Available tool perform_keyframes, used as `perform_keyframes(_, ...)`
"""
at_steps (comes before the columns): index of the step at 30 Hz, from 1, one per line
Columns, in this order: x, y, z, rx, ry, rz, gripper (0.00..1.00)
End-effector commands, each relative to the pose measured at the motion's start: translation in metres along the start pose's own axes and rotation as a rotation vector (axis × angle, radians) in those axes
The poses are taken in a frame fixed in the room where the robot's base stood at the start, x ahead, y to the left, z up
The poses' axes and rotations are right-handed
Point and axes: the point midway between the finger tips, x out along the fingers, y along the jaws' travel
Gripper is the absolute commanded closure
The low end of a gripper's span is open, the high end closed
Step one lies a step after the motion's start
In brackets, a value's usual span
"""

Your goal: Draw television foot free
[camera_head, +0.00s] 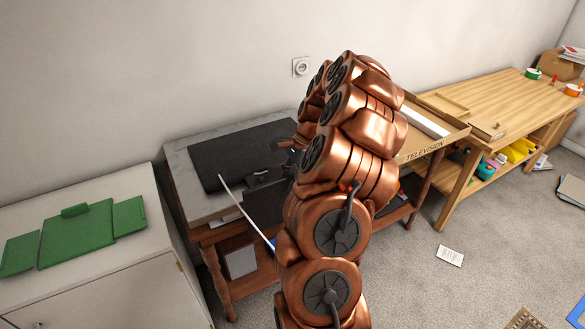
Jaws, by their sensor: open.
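A black television (225,155) lies flat on a grey-topped wooden table, its back up. A small dark bracket with a light edge (258,174) sits near its front edge; a dark flat plate (262,198) juts out toward me below it. These look like the television foot, but the arm hides part of them. My gripper (284,152) is a small dark shape over the right part of the television, close to the bracket, mostly hidden by my copper arm. It is open; I cannot tell whether it touches anything.
A thin white strip (245,212) slants past the table's front edge. A wooden tray labelled TELEVISION (428,153) lies right of my arm. A workbench (480,95) stands farther right. Green panels (78,235) lie on the white cabinet (130,272) at left. Paper (450,256) lies on the carpet.

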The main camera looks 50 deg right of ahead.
Motion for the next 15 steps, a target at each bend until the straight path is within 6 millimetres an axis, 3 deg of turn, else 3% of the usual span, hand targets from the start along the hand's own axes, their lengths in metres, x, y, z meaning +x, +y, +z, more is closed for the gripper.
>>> perform_keyframes(7,0.025,0.000,0.001,0.000,0.000,0.000,0.54)
perform_keyframes(15,0.033,0.000,0.000,-0.001,0.001,-0.001,0.54)
